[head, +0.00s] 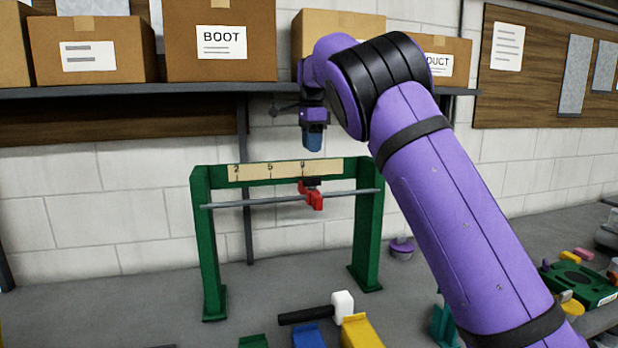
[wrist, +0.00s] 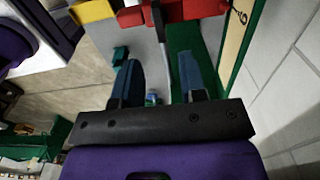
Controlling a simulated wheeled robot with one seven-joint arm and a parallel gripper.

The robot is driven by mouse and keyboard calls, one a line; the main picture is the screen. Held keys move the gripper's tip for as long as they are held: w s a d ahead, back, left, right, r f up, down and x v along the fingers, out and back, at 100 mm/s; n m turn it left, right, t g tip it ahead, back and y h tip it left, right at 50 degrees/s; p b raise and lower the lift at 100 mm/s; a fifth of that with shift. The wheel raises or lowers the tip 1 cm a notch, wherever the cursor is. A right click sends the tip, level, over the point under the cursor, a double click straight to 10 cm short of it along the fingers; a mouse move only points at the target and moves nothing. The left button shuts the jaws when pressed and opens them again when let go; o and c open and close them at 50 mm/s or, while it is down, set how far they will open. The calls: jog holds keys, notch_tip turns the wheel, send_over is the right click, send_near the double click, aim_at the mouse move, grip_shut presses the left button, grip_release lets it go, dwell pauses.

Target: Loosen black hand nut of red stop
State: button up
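The red stop (head: 315,197) sits on a grey rod (head: 250,200) toward the right half of a green stand (head: 205,250). Its black hand nut (head: 311,184) shows on top of it, just below the numbered scale (head: 285,170). My gripper (head: 314,146) points down above the stop, apart from it, in front of the wall. In the wrist view my gripper (wrist: 158,62) has its two blue fingers spread with a clear gap between them. Red parts of the stop (wrist: 195,11) show at the top edge there. I cannot clearly make out the nut in that view.
A hammer with a white head (head: 343,304), a blue block (head: 308,336) and a yellow block (head: 361,331) lie in front of the stand. A purple pot (head: 402,249) stands to its right. A shelf with cardboard boxes (head: 220,40) hangs above.

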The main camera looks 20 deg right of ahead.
aim_at(312, 177)
notch_tip(312, 177, down, 10)
jog(key=shift+r, duration=0.15)
jog(key=shift+c, duration=0.2)
grip_shut()
